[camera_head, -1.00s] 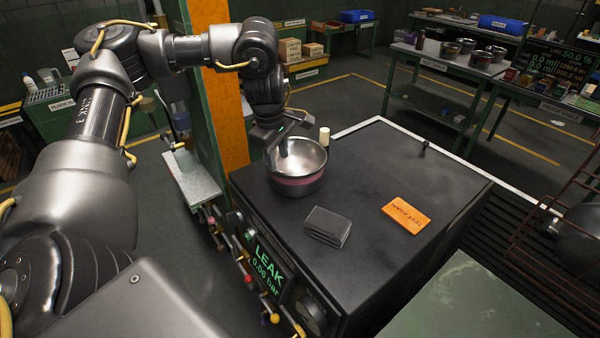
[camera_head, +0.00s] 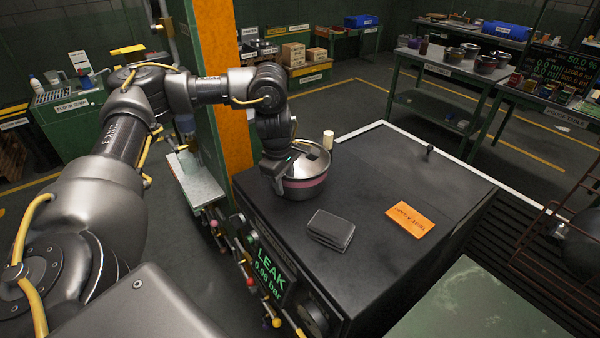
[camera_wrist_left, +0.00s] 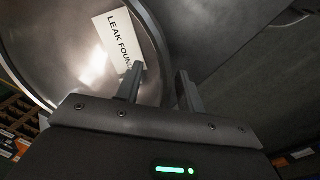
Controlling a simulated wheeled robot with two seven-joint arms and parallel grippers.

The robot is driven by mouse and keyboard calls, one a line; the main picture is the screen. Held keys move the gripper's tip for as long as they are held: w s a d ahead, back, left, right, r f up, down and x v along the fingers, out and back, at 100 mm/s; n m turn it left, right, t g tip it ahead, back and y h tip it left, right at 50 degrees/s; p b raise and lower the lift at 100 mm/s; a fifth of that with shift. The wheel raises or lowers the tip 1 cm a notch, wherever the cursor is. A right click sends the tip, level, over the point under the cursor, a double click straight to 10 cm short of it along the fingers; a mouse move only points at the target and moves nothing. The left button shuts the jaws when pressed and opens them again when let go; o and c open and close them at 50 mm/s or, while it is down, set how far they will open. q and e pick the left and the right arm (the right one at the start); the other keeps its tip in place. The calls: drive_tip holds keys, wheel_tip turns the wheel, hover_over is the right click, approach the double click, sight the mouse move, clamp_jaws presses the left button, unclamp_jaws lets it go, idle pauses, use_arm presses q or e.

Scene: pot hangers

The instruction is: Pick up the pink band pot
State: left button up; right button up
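The pink band pot (camera_head: 304,187) is a steel pot with a pink stripe. It stands upright on the black test bench (camera_head: 375,225), near its back left corner. My left gripper (camera_head: 284,166) is low over the pot's left rim and hides part of it. In the left wrist view the gripper's two fingers (camera_wrist_left: 160,72) are apart, one inside the pot (camera_wrist_left: 75,55) and one outside, with the wall between them. Contact with the wall cannot be told. A white "LEAK FOUND" label (camera_wrist_left: 117,38) shows inside the pot. My right gripper is not in view.
A dark folded cloth or wallet-like item (camera_head: 330,230) and an orange card (camera_head: 410,219) lie on the bench. A cream cylinder (camera_head: 328,139) stands just behind the pot. An orange-faced post (camera_head: 222,80) rises close to my left arm. The bench's right part is mostly clear.

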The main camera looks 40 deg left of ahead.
use_arm(q)
drive_tip(key=shift+w+f+p, duration=0.15)
drive_tip(key=shift+f+p, duration=0.15)
drive_tip(key=shift+f, duration=1.1)
drive_tip(key=shift+c, duration=0.4)
clamp_jaws()
drive_tip(key=shift+w+r, duration=0.1)
